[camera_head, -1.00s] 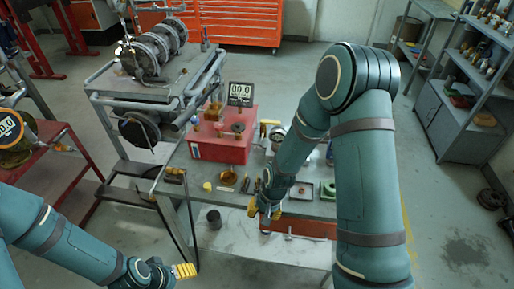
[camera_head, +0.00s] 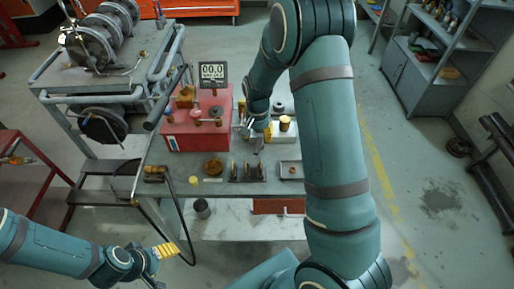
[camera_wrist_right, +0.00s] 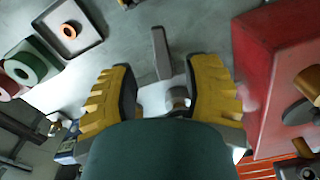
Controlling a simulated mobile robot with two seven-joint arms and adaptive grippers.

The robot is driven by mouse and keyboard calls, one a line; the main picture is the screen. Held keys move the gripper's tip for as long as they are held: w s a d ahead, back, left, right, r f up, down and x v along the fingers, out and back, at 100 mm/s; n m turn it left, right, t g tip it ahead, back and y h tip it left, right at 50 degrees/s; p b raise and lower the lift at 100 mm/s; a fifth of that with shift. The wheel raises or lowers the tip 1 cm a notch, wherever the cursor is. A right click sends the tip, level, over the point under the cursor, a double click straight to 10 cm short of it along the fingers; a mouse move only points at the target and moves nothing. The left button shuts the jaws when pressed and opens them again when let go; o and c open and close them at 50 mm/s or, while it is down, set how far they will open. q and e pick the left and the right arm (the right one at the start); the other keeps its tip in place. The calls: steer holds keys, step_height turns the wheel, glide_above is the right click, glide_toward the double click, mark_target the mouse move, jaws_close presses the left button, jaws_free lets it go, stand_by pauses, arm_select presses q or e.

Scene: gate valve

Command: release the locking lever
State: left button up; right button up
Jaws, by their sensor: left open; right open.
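A grey flat bar, apparently the locking lever (camera_wrist_right: 160,52), shows in the right wrist view just beyond my right fingertips. Behind it, between the fingers, is a pale block with a metal round part (camera_wrist_right: 178,98). My right gripper (camera_wrist_right: 160,85) is open, its yellow fingers on either side of the block, with nothing clearly gripped. In the head view my right gripper (camera_head: 250,130) is beside the red box and largely hidden by its own arm. My left gripper (camera_head: 167,250) is open and empty, low at the left, away from the table.
The red box (camera_head: 195,135) with knobs and a display (camera_head: 213,75) stands left of my right gripper. A piped cart (camera_head: 90,85) stands at the left.

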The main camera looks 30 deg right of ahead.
mark_target(257, 148)
step_height(257, 148, down, 6)
steer(key=shift+f+b, duration=0.1)
steer(key=shift+b, duration=0.3)
jaws_close()
